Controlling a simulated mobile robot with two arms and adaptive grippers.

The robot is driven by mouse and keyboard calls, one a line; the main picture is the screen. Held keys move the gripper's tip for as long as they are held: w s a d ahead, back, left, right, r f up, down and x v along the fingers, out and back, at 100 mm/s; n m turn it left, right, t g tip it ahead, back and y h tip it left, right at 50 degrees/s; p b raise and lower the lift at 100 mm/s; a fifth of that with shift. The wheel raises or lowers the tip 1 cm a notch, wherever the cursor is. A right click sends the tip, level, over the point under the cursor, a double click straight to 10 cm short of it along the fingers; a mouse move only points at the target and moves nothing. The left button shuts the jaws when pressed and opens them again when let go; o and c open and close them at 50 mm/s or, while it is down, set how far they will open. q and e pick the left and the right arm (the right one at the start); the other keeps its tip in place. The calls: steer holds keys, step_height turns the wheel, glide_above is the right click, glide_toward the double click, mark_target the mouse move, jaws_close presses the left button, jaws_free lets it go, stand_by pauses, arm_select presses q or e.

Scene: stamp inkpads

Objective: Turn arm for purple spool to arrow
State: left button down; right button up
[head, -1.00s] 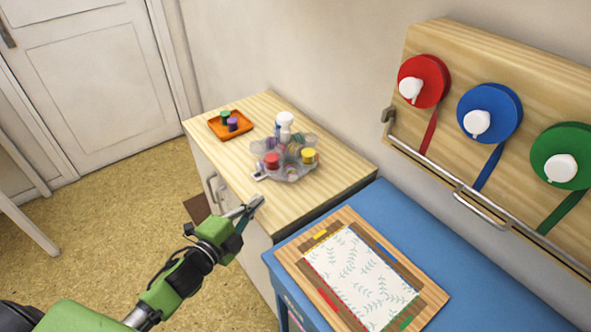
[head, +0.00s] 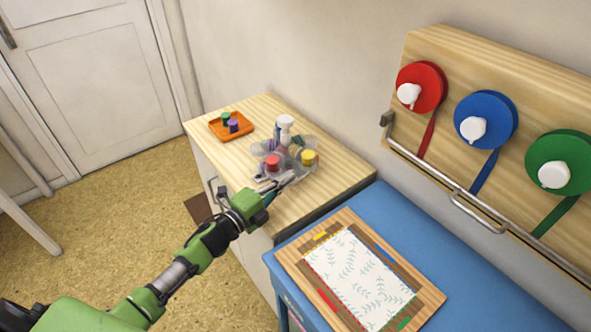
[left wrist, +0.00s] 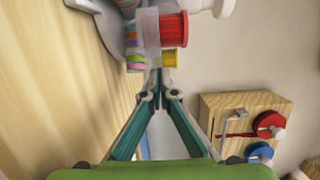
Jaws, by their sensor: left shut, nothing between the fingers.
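A grey, several-armed spool holder (head: 262,150) with a white central post (head: 285,124) stands on the wooden cabinet top. A red spool (head: 272,162) and a yellow spool (head: 307,157) sit on its near side. A small purple spool (head: 233,125) stands in the orange tray (head: 217,132). I cannot make out an arrow. My left gripper (head: 286,184) is shut and empty at the holder's near edge, just below the red and yellow spools. In the left wrist view its fingertips (left wrist: 158,88) point at the red spool (left wrist: 174,30) and the yellow spool (left wrist: 173,60); contact is unclear.
A green spool (head: 227,117) shares the orange tray. A blue table (head: 400,228) with a patterned sheet on a board (head: 358,275) adjoins the cabinet (head: 325,192). Red, blue and green ribbon reels hang on a wooden wall panel (head: 440,60) at right. The cabinet's near corner is bare.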

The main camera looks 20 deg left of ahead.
mark_target(307, 168)
arm_select(q)
steer(key=shift+x, duration=2.15)
steer(key=shift+w+d, duration=0.25)
steer(key=shift+d, duration=0.15)
steer(key=shift+w+d+f+b, duration=0.1)
steer(key=shift+w+d+b, duration=0.6)
steer(key=shift+w+d, duration=0.1)
steer(key=shift+b+x, duration=0.75)
steer(key=shift+x, duration=0.05)
steer(key=shift+w+d+n+y, duration=0.1)
steer(key=shift+d+n+y, duration=0.2)
steer(key=shift+n+y, duration=0.1)
steer(key=n+y, duration=0.1)
steer(key=n+t+y+b, duration=0.1)
steer(key=y, duration=0.1)
steer(key=shift+w+d, duration=0.2)
steer(key=shift+w, duration=0.2)
steer(key=shift+w+a+b, duration=0.1)
steer(key=shift+w+b, duration=0.05)
steer(key=shift+b, duration=0.2)
steer(key=shift+w, duration=0.3)
steer(key=shift+w+b, duration=0.2)
steer(key=shift+b, duration=0.2)
